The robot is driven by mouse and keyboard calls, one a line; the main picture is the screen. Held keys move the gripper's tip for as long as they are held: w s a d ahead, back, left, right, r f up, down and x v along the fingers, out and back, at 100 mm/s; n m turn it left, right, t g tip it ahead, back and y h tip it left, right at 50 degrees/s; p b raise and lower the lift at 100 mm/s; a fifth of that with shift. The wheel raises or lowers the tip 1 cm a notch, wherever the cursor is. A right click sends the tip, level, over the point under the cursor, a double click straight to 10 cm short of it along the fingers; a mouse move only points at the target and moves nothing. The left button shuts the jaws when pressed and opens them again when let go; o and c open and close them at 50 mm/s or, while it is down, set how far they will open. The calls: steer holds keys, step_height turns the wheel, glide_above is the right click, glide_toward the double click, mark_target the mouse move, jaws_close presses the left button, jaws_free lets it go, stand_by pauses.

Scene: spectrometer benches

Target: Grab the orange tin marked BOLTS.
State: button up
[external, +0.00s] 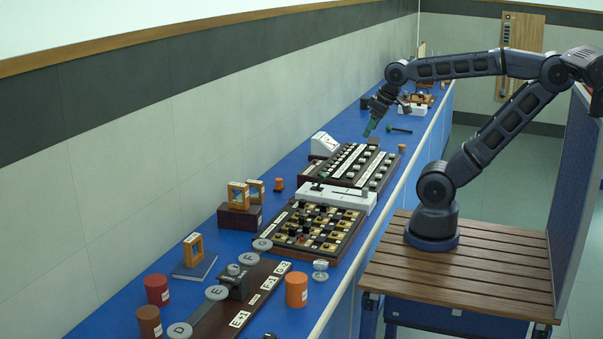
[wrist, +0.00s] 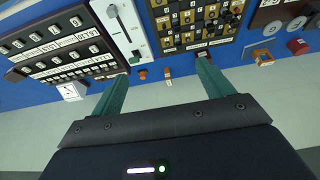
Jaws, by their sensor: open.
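An orange tin (external: 296,290) stands upright at the near end of the blue bench in the external view, right of a dark board with lettered grey discs. Its label is too small to read. My gripper (external: 370,128) is far up the bench from it, raised above the bench beyond the switch panels. In the wrist view my gripper (wrist: 162,75) has its two green fingers spread wide, with nothing held between them. I cannot make out the orange tin in the wrist view.
A red tin (external: 157,290) and a brown tin (external: 149,322) stand near the wall. A lettered-disc board (external: 215,315), a checkered board (external: 318,228) and a switch panel (external: 352,168) fill much of the bench. A small orange cylinder (external: 279,185) stands by the wall.

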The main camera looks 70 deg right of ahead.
steer(key=w+a+f+n+g, duration=0.2)
steer(key=w+a+n, duration=0.4)
steer(key=w+a, duration=0.5)
steer(key=n+g, duration=0.3)
steer(key=n, duration=1.1)
glide_above(298, 278)
step_height(298, 278, down, 20)
steer(key=shift+r, duration=0.1)
step_height(298, 278, down, 6)
steer(key=shift+a+r, duration=0.1)
steer(key=shift+r, duration=0.1)
steer(key=shift+w+f, duration=0.15)
steer(key=shift+f, duration=1.2)
steer(key=shift+w+f, duration=0.15)
steer(key=shift+f, duration=1.2)
steer(key=c, duration=1.1)
